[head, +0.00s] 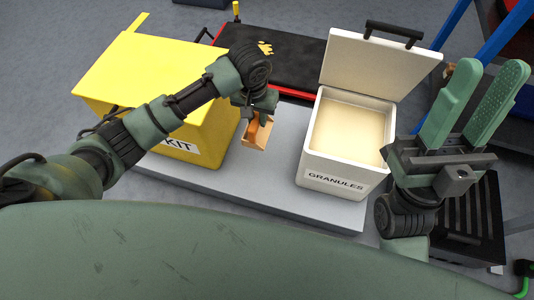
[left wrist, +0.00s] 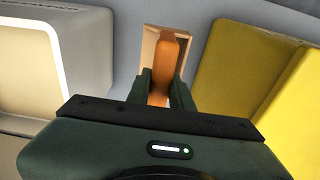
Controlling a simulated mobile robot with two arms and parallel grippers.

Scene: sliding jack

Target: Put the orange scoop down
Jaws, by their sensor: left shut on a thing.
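The orange scoop shows its handle (left wrist: 162,85) in the left wrist view, between the fingers of my left gripper (left wrist: 160,90). Its paler tan pan (left wrist: 150,45) extends beyond the fingertips. In the head view the scoop (head: 258,133) hangs below my left gripper (head: 258,108), between the yellow box and the granules bin. The left gripper is shut on its handle. I cannot tell whether the scoop touches the grey platform below. My right gripper (head: 478,100) is at the right of the head view, pointing up, its two green fingers apart and nothing between them.
The grey platform (head: 225,182) has bare room between the yellow KIT box (head: 150,75) and the white GRANULES bin (head: 345,182). The bin's lid (head: 378,65) stands open, showing pale granules (head: 347,130). A black and red flat piece (head: 283,58) lies behind.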

